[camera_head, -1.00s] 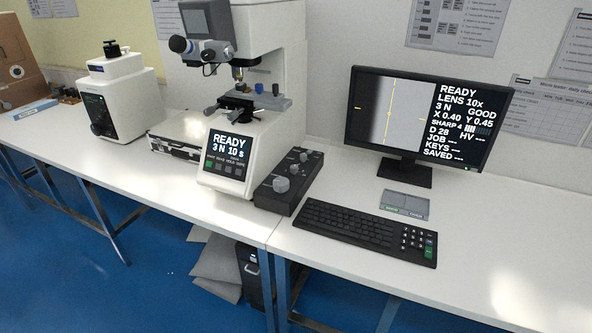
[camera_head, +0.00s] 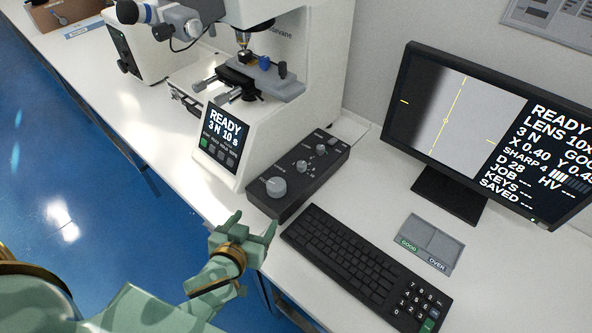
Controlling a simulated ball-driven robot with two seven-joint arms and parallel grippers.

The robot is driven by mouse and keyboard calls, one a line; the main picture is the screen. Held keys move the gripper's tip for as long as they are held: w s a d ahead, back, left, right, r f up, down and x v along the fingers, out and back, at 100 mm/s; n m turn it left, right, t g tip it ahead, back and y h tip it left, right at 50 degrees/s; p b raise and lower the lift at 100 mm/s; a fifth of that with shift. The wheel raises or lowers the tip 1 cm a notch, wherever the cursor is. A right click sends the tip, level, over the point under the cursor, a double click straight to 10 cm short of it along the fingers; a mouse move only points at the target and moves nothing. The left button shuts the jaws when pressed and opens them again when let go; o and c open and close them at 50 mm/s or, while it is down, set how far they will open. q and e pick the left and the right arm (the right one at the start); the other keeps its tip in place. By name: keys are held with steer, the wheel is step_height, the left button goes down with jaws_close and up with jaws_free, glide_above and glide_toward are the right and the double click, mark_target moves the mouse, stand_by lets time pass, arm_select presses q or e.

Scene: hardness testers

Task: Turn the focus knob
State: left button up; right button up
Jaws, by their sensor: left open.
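The dark control box (camera_head: 305,173) lies on the bench beside the hardness tester (camera_head: 262,113). Its largest grey knob (camera_head: 276,187) is at the near end, with smaller knobs (camera_head: 302,166) farther back; their labels are too small to read surely. My green left gripper (camera_head: 252,229) is open and empty at the bench's front edge, just short of the box's near end and apart from the knobs. The monitor (camera_head: 480,135) reads READY, LENS 10x, 3 N, SHARP 4. The tester's panel (camera_head: 219,138) reads READY, 3 N 10 s. My right gripper is not in view.
A black keyboard (camera_head: 360,262) lies right of my left gripper. A grey pad marked GOOD and OVER (camera_head: 430,243) lies beyond it. A second white machine (camera_head: 135,50) stands at the back left. Bare bench shows between the box and the monitor.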

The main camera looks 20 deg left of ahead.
mark_target(274, 190)
arm_select(q)
steer(key=b+x, duration=0.1)
steer(key=x, duration=0.4)
steer(key=b+x, duration=0.1)
steer(key=x, duration=0.4)
steer(key=b+x, duration=0.1)
steer(key=x, duration=0.5)
steer(key=shift+w+r, duration=0.25)
steer(key=shift+r, duration=0.05)
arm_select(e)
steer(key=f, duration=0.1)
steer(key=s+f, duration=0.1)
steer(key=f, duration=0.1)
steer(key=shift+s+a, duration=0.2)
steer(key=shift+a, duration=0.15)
arm_select(q)
steer(key=shift+c, duration=0.3)
steer(key=c, duration=0.9)
